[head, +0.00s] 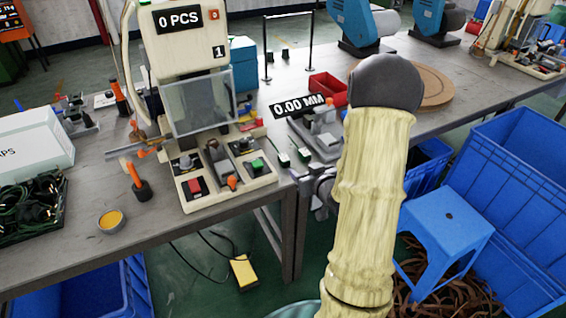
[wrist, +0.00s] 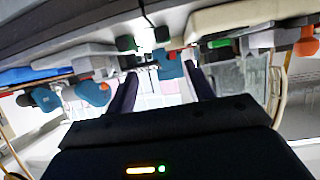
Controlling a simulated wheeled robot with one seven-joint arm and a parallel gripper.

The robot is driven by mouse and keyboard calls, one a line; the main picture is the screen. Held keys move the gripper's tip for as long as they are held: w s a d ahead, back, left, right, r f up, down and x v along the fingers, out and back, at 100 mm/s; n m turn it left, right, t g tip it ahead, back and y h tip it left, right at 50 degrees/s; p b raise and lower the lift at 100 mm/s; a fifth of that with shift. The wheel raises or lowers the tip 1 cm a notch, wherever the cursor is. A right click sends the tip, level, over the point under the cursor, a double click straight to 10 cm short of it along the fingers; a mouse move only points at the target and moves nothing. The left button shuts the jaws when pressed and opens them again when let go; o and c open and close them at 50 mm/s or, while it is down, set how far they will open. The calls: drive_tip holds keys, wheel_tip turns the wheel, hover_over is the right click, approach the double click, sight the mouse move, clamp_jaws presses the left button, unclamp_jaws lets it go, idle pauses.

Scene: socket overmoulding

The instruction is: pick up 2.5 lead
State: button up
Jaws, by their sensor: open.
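I cannot read any size mark, so I cannot tell which is the 2.5 lead. My gripper (wrist: 161,88) has its two dark fingers apart, pointing toward the bench edge near these ends, with nothing visibly held. In the head view my arm hides much of that area.
The moulding machine (head: 188,105) stands left of the green ends, and a gauge with a 0.00 MM display (head: 299,105) stands behind them. A red bin (head: 328,88) is further back. A blue stool (head: 445,222) and blue crates (head: 520,190) stand on the floor at right.

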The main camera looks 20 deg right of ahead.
approach(285, 159)
drive_tip(key=x, duration=0.4)
drive_tip(key=shift+d, duration=0.4)
drive_tip(key=shift+w, duration=0.1)
drive_tip(key=x, duration=0.2)
drive_tip(key=a+x, duration=0.1)
drive_tip(key=x, duration=0.1)
drive_tip(key=shift+w+d+f, duration=0.15)
drive_tip(key=shift+w+f, duration=0.05)
drive_tip(key=shift+w, duration=0.3)
drive_tip(key=shift+c, duration=0.4)
drive_tip(key=c, duration=1)
